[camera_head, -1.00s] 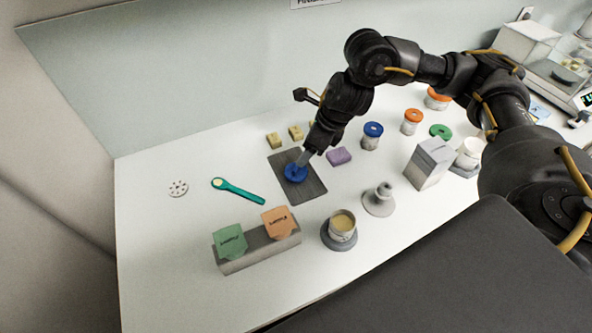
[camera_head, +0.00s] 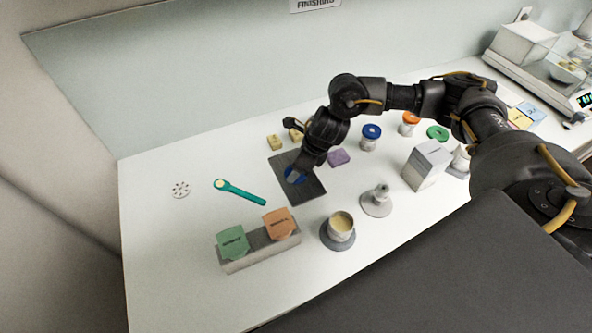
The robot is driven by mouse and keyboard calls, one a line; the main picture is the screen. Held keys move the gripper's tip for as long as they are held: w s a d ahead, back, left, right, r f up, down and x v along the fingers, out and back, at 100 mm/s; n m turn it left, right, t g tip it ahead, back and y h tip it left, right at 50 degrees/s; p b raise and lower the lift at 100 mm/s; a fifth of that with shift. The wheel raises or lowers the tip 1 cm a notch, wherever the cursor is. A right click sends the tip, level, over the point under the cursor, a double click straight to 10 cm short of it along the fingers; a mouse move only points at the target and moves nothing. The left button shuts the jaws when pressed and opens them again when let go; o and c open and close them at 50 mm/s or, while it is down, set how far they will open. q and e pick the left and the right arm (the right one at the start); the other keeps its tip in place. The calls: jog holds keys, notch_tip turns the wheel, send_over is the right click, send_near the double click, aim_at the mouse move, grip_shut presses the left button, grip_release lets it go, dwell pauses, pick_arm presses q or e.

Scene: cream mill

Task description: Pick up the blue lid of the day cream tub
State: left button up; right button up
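An open tub of pale cream (camera_head: 342,224) stands on a grey round base to the lower right of the mat. Another tub with a blue lid (camera_head: 371,131) stands further back on the right. My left gripper is not in view.
A teal spatula (camera_head: 240,191) lies to the left. A grey holder (camera_head: 262,252) bears green and orange cards. The front left of the table is clear.

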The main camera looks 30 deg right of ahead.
jog(key=c, duration=1.1)
jog(key=shift+o, duration=0.2)
jog(key=shift+r, duration=0.2)
jog(key=shift+r+b, duration=0.2)
jog(key=shift+b, duration=0.1)
notch_tip(320, 180, up, 3)
jog(key=shift+f+b, duration=0.2)
jog(key=shift+b, duration=0.6)
jog(key=s+d+r+p, duration=0.3)
jog(key=s+r+p, duration=0.6)
jog(key=s, duration=0.4)
jog(key=shift+s+r, duration=0.35)
